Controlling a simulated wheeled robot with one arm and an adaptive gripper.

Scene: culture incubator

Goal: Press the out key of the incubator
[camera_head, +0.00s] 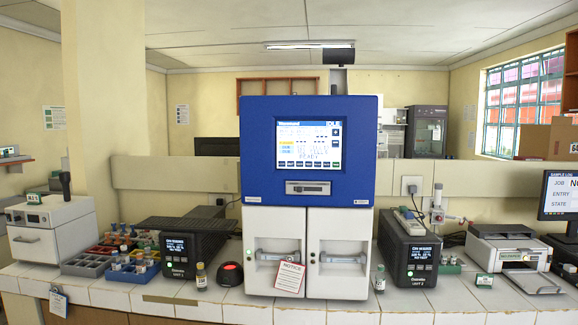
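The incubator appears to be the large blue-and-white machine (309,105) standing upright in the middle of the tiled counter. Its blue upper front holds a lit touchscreen (308,145). The screen shows a row of small dark keys (300,164) along the bottom, a green key (336,164) at lower right and small keys at the right edge. Their labels are too small to read, so I cannot tell which is the out key. A slot (308,188) sits below the screen, above two closed white doors (337,262). My gripper is not in view.
A notice card (290,278) hangs on the left door. Black boxes marked Unit 1 (190,255) and Unit 2 (409,258) flank the machine. A red-topped black device (230,273) and small bottles (201,277) stand nearby. A printer (507,248) stands right. The screen is unobstructed.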

